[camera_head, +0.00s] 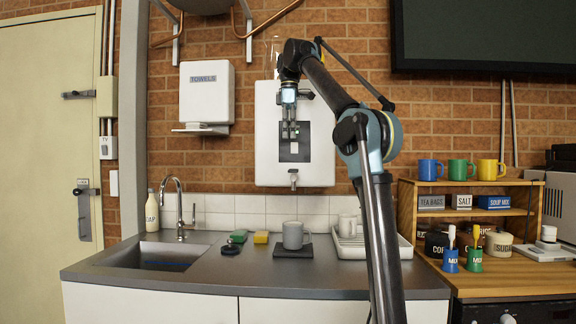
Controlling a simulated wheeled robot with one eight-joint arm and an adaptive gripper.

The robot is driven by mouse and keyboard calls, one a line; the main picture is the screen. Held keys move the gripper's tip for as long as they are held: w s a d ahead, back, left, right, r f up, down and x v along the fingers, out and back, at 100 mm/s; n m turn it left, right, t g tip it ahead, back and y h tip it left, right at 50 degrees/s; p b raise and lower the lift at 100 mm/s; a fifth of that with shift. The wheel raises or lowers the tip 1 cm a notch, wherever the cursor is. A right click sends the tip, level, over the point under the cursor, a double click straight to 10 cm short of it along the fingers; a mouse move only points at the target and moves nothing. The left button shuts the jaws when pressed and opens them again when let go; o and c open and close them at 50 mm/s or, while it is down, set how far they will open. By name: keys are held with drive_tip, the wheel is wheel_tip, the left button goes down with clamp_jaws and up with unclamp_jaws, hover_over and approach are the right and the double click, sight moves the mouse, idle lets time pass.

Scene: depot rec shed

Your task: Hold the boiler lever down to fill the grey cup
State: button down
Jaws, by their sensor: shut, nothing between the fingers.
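The boiler (265,130) is a white box on the brick wall with a dark panel on its front. Its spout and tap (293,176) stick out below. I cannot make out the lever clearly; my gripper covers part of the panel. The grey cup (293,236) stands upright on a dark mat (282,251) on the counter, below the spout and apart from it. My gripper (291,136) points down in front of the boiler panel, above the spout. It is shut and empty. Whether it touches the boiler cannot be told.
A sink (165,255) with a tall tap (180,205) is at the left. A white drying rack (350,243) stands right. A wooden shelf (406,208) holds mugs. The front counter is clear.

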sight(293, 171)
wheel_tip(293, 171, down, 11)
drive_tip(key=shift+r, duration=0.1)
idle(0.5)
drive_tip(key=shift+a, duration=0.1)
drive_tip(key=shift+s, duration=0.1)
drive_tip(key=shift+s+f+t, duration=0.2)
drive_tip(key=shift+f+t, duration=0.15)
drive_tip(key=shift+t, duration=0.35)
drive_tip(key=shift+s+f+t, duration=0.1)
drive_tip(key=shift+f+t, duration=0.15)
drive_tip(key=shift+t, duration=0.15)
drive_tip(key=shift+s+f+t, duration=0.2)
drive_tip(key=shift+f+t, duration=0.4)
drive_tip(key=shift+t, duration=0.5)
drive_tip(key=shift+f, duration=0.15)
idle(4.4)
